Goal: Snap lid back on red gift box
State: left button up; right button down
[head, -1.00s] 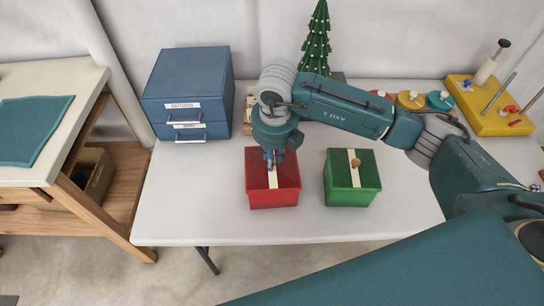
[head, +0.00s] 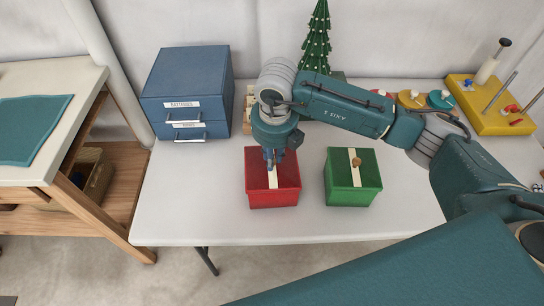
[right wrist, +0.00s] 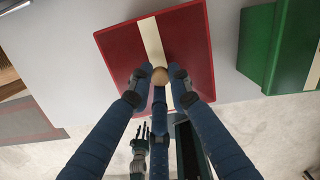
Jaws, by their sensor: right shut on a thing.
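The red gift box (head: 273,193) stands on the white table, with its red lid (head: 289,170) on top. The lid bears a cream stripe and a round wooden knob, and it looks level on the box. My right gripper (head: 272,158) comes down from above and is shut on the knob (right wrist: 160,75). In the right wrist view the fingers close around the knob, and the lid (right wrist: 187,40) fills the upper middle. Whether the lid is fully seated cannot be told.
A green gift box (head: 352,185) with its lid on stands just right of the red one. A blue drawer cabinet (head: 185,95) is at the back left, a small tree (head: 317,45) behind, and a yellow peg board (head: 485,105) at the back right. The table front is clear.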

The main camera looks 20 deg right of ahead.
jog(key=shift+b, duration=0.3)
dwell(0.5)
dwell(0.4)
jog(key=c, duration=1)
grip_release()
jog(key=shift+c, duration=0.2)
jog(key=shift+r+p, duration=1.85)
jog(key=shift+r, duration=1.65)
grip_shut()
